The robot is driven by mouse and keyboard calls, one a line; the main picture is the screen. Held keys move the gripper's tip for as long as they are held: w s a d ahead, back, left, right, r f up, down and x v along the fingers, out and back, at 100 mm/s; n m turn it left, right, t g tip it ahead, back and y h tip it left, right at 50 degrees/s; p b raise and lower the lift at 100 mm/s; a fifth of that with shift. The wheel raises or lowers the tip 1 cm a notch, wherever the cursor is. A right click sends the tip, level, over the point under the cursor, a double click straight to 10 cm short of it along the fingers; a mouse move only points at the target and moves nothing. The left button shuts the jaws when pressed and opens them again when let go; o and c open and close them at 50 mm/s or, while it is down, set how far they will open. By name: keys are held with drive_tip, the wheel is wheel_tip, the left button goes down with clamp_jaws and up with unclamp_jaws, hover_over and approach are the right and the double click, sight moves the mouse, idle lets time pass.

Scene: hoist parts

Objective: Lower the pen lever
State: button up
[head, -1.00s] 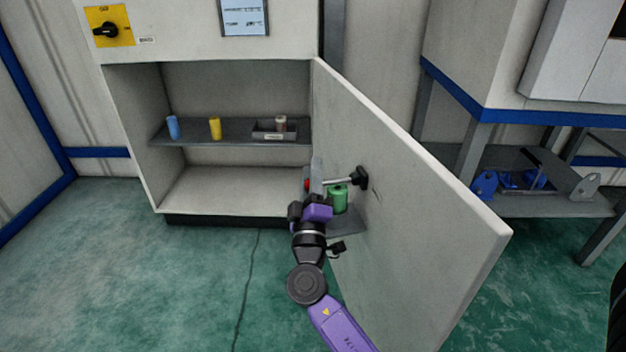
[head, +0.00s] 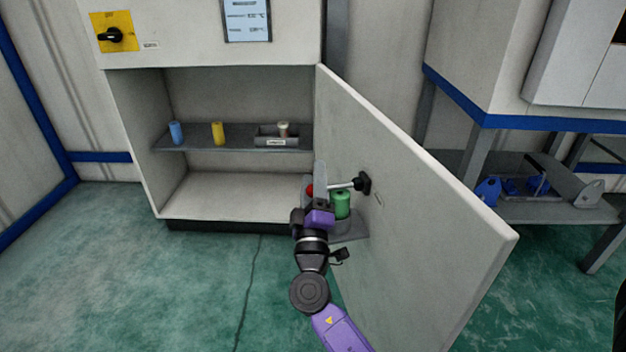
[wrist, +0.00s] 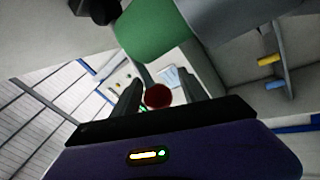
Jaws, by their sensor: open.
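The lever is a light rod (head: 340,186) that reaches left from a black pivot knob (head: 364,183) on the open cabinet door. A red ball (head: 309,190) shows at its left, partly hidden by my gripper. In the wrist view the red ball (wrist: 158,96) lies between the two dark fingers of my gripper (wrist: 160,87), which are apart. I cannot tell whether they touch it. A green cylinder (head: 341,204) stands on a small grey ledge at the door, just below the rod. In the wrist view the green cylinder (wrist: 148,30) is just beyond the fingers.
The cabinet door (head: 430,190) stands open to the right. The cabinet shelf (head: 200,143) holds a blue cylinder (head: 176,132), a yellow cylinder (head: 218,132) and a small grey tray (head: 264,140). A grey bench (head: 540,210) with blue parts stands at right. The floor at left is clear.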

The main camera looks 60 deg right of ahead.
drive_tip(key=v, duration=0.7)
drive_tip(key=shift+s+a+f, duration=0.15)
drive_tip(key=shift+a, duration=0.2)
idle(0.5)
